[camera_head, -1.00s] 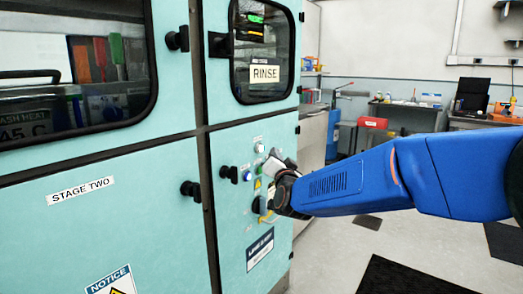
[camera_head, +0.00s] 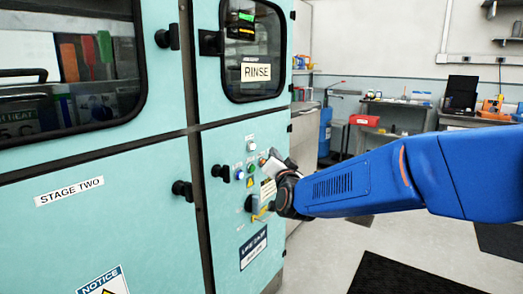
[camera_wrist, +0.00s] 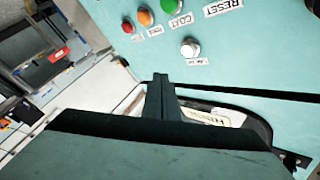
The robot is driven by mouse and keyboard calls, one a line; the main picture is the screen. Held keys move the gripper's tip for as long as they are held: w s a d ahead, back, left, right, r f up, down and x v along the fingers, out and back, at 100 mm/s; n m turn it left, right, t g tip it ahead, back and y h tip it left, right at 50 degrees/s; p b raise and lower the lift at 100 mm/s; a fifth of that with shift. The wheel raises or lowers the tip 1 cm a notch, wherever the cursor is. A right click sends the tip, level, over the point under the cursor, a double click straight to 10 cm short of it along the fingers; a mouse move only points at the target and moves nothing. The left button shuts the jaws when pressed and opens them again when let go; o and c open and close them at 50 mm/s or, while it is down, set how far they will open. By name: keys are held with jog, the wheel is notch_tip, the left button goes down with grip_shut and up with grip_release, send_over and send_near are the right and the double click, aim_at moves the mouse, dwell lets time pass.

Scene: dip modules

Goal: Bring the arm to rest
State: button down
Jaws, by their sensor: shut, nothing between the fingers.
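My blue arm reaches in from the right in the head view. My gripper (camera_head: 272,187) is at its end, in front of the lower panel of the teal cabinet (camera_head: 95,225), close to the control buttons. In the wrist view the dark fingers of my gripper (camera_wrist: 160,97) are together with nothing between them. Beyond them are a white button (camera_wrist: 190,47), a green button (camera_wrist: 172,6), an orange button (camera_wrist: 145,17) and a red button (camera_wrist: 128,27). Whether the gripper touches the panel cannot be told.
A window labelled RINSE (camera_head: 257,72) is above the panel. Black knobs (camera_head: 182,190) stick out from the doors. A workbench with a red bin (camera_head: 364,120) stands at the back. Dark mats (camera_head: 405,275) lie on the open floor at right.

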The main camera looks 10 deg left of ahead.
jog(key=s+d+f+n+g+h, duration=0.1)
jog(key=s+d+f+g, duration=0.35)
jog(key=d, duration=0.75)
jog(key=s+d+f+n+g+h, duration=0.1)
jog(key=s+d+n+g+h, duration=0.1)
jog(key=s+d, duration=0.8)
jog(key=s+d+f+g+h, duration=0.1)
jog(key=s+d+f+g, duration=0.1)
jog(key=s+d+f, duration=0.2)
jog(key=s+d+f+g+h, duration=0.2)
jog(key=s+d+f, duration=0.3)
jog(key=s+d, duration=0.5)
jog(key=s+d+f+g+h, duration=0.1)
jog(key=s+d+f+g, duration=0.2)
jog(key=s, duration=1)
jog(key=d+f, duration=0.2)
jog(key=d, duration=0.2)
jog(key=shift+s+d+f, duration=0.15)
jog(key=shift+s+f, duration=0.05)
jog(key=shift+s, duration=0.15)
